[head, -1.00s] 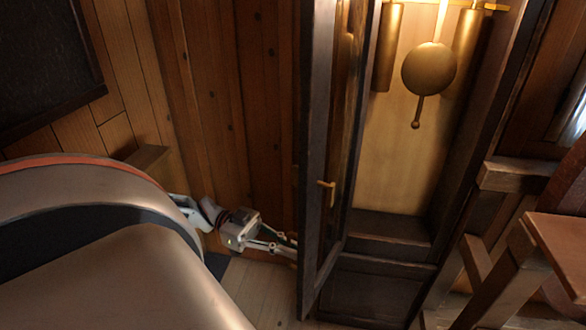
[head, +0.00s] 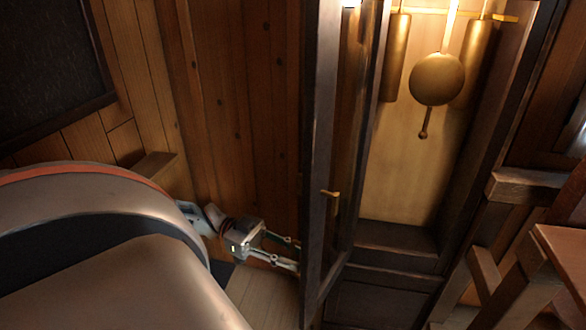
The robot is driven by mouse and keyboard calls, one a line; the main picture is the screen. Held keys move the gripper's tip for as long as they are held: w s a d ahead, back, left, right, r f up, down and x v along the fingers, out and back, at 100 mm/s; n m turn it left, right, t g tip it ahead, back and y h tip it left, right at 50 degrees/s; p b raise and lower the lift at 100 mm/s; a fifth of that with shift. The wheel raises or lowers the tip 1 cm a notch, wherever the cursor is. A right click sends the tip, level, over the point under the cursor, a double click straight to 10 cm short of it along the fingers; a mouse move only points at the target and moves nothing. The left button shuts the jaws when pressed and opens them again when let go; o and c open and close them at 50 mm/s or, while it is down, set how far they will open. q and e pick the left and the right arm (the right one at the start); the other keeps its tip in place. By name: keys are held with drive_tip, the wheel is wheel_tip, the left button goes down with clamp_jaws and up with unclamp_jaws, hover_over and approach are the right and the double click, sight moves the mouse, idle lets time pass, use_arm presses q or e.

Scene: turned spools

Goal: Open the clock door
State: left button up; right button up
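The clock door (head: 317,150) is dark wood and stands swung wide open on the left side of the clock case (head: 395,238). Its small brass handle (head: 331,194) sits on the door's edge. Inside the case hang a brass pendulum (head: 437,79) and two brass weights (head: 396,58). My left gripper (head: 298,257) is low, to the left of the door, with its fingers reaching to the door's outer face. The fingers look spread apart, and their tips are at or partly behind the door; contact cannot be told. My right gripper is not in view.
A wood plank wall (head: 235,110) stands behind my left arm. A wooden table or stool (head: 565,262) is close on the right of the clock. Bare floor (head: 262,296) shows below my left gripper.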

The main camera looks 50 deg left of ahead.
use_arm(q)
drive_tip(key=v, duration=0.7)
drive_tip(key=shift+a, duration=0.25)
drive_tip(key=shift+s, duration=0.1)
